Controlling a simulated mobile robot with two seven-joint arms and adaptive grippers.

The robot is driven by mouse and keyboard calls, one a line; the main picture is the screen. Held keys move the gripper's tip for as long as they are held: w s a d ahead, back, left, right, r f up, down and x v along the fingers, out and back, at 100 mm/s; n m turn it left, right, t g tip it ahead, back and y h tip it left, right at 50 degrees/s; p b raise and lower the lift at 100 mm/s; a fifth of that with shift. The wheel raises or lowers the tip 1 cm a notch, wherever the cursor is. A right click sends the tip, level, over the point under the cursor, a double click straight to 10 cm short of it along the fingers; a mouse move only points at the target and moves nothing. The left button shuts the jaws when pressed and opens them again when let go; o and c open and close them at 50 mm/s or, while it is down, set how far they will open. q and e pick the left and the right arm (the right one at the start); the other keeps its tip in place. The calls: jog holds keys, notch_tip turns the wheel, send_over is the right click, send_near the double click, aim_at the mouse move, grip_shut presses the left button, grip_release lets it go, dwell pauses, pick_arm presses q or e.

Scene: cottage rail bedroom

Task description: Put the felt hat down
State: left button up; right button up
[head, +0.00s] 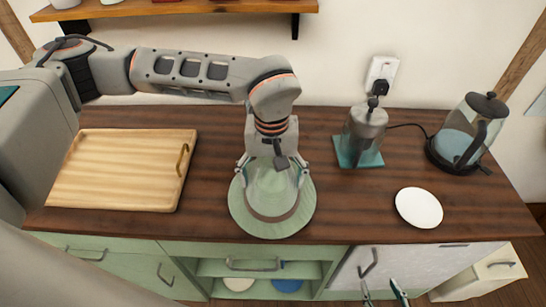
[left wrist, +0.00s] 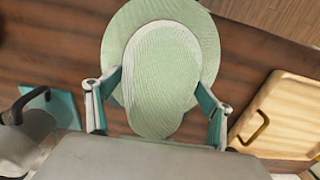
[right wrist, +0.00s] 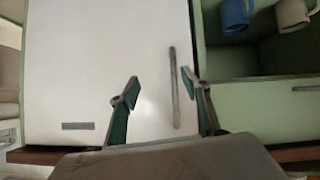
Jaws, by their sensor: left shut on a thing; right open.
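The felt hat (head: 295,219) is pale green with a wide round brim and a brownish band. In the head view it is at the middle of the dark wooden countertop (head: 345,205), brim down; whether the brim touches the wood I cannot tell. My left gripper (head: 271,172) comes from above and is shut on the hat's crown. In the left wrist view the hat (left wrist: 160,80) has a finger on each side of its crown. My right gripper (head: 387,292) is open and empty in front of the cabinet, low in the head view. It also shows in the right wrist view (right wrist: 165,95).
A wooden tray (head: 115,170) with a handle lies left of the hat. A grinder-like appliance (head: 363,135) on a teal base, a white plate (head: 419,207) and a glass kettle (head: 465,130) stand to the right. A white cabinet door (right wrist: 100,60) faces my right gripper.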

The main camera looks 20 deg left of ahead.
pick_arm(q)
jog(key=w, duration=0.2)
jog(key=shift+w+a, duration=0.35)
jog(key=shift+w, duration=0.3)
jog(key=w, duration=0.1)
jog(key=w+p, duration=0.1)
jog(key=w+a, duration=0.1)
jog(key=shift+w+f+p, duration=0.15)
jog(key=shift+f+p, duration=0.15)
jog(key=shift+f, duration=0.45)
jog(key=o, duration=1.3)
jog(key=shift+o, duration=0.2)
pick_arm(e)
jog(key=shift+s+d+f+h, duration=0.1)
jog(key=shift+s+d+h, duration=0.3)
jog(key=shift+d, duration=0.45)
jog(key=shift+r, duration=0.2)
